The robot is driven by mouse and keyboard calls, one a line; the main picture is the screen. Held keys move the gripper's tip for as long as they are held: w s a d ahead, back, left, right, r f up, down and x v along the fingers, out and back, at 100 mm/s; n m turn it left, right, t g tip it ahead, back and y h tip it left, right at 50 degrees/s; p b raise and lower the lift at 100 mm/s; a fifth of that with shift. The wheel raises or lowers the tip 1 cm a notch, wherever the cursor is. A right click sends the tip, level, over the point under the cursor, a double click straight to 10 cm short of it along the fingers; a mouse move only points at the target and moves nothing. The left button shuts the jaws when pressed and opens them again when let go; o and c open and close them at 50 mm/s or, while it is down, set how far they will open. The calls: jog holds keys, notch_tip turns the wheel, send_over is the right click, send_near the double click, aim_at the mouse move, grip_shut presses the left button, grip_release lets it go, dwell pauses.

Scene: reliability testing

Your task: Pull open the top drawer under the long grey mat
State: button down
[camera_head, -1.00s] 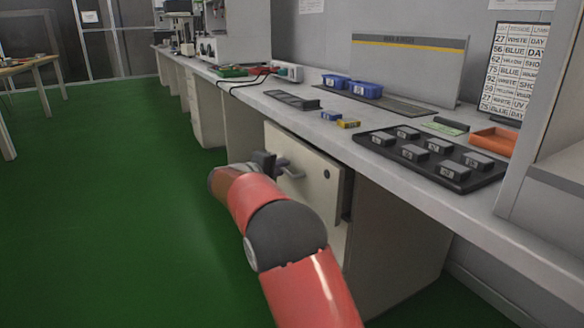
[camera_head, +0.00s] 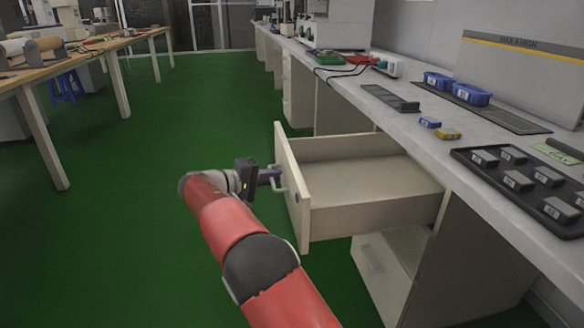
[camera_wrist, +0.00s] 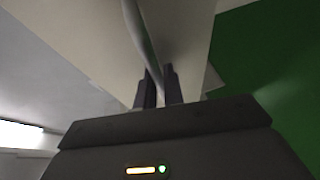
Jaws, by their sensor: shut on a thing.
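The top drawer (camera_head: 365,190) under the bench is pulled far out, and its empty inside shows in the head view. Its pale front panel (camera_head: 291,185) faces left and carries a metal handle (camera_head: 277,181). My gripper (camera_head: 268,175) is at the front and shut on the handle. In the wrist view my two dark fingers (camera_wrist: 160,88) close around the handle bar (camera_wrist: 140,35) against the pale panel. The long grey mat (camera_head: 500,109) lies on the bench top above, with two blue bins (camera_head: 457,88) by it.
A black tray (camera_head: 473,155) with several grey blocks lies on the bench (camera_head: 440,143). A lower drawer (camera_head: 383,268) is below the open one. A wooden table (camera_head: 75,62) stands at the left. The green floor (camera_head: 110,220) left of my arm is clear.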

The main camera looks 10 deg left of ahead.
jog(key=shift+s+a+f, duration=0.1)
jog(key=shift+s+a, duration=0.15)
jog(key=shift+a, duration=0.45)
jog(key=c, duration=1.8)
grip_release()
jog(key=v, duration=0.7)
jog(key=shift+s+a+p, duration=0.25)
jog(key=shift+a+p, duration=0.05)
jog(key=shift+p, duration=0.15)
